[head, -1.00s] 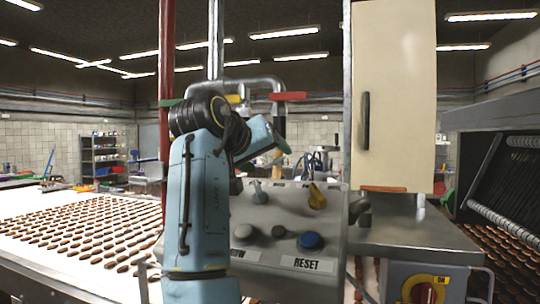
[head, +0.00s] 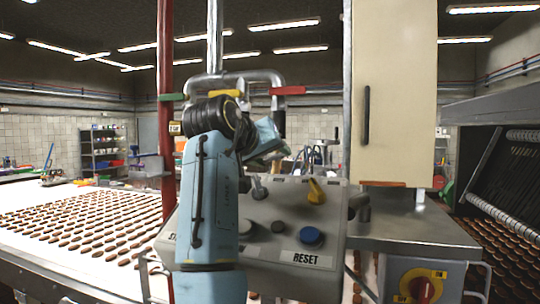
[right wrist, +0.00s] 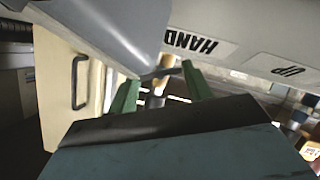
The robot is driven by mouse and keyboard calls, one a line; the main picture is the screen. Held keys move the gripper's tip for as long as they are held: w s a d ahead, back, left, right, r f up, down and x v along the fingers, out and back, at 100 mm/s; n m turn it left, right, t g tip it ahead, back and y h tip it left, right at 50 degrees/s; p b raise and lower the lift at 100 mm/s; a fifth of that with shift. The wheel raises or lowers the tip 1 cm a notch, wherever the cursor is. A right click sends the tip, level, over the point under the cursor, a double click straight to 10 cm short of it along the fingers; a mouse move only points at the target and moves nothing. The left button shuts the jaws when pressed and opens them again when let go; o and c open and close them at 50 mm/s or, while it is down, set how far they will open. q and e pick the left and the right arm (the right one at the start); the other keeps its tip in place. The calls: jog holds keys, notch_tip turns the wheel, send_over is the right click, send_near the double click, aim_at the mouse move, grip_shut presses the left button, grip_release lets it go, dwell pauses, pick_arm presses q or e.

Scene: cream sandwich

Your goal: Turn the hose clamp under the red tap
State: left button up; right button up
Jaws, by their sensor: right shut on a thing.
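The red tap (head: 288,90) is a red lever on the right end of the bent grey pipe above the control panel. A grey pipe (head: 278,120) drops straight down from it. My right gripper (head: 282,147) is just below this tap, at the pipe. In the right wrist view its green fingers (right wrist: 160,92) are shut around a small piece between them, which I take to be the hose clamp. The clamp cannot be made out clearly in either view; my gripper covers it in the head view. My left gripper is in neither view.
The grey control panel (head: 262,215), with knobs and a blue button (head: 311,237), is close below my right gripper. Green (head: 171,97) and yellow (head: 225,93) taps are left of the red one. A cream cabinet (head: 400,90) stands to the right. A conveyor (head: 35,250) carries biscuits.

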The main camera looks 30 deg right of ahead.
jog(key=shift+s+r+m+t+y+p, duration=0.15)
jog(key=shift+m+t+y+p, duration=0.15)
jog(key=shift+m+y+p, duration=0.35)
jog(key=shift+d+m+t+y, duration=0.1)
jog(key=shift+m+t+y, duration=0.25)
jog(key=shift+m+t, duration=0.6)
jog(key=shift+g, duration=0.25)
jog(key=o, duration=1)
jog(key=b+v, duration=0.3)
jog(key=v, duration=1)
jog(key=shift+s, duration=0.1)
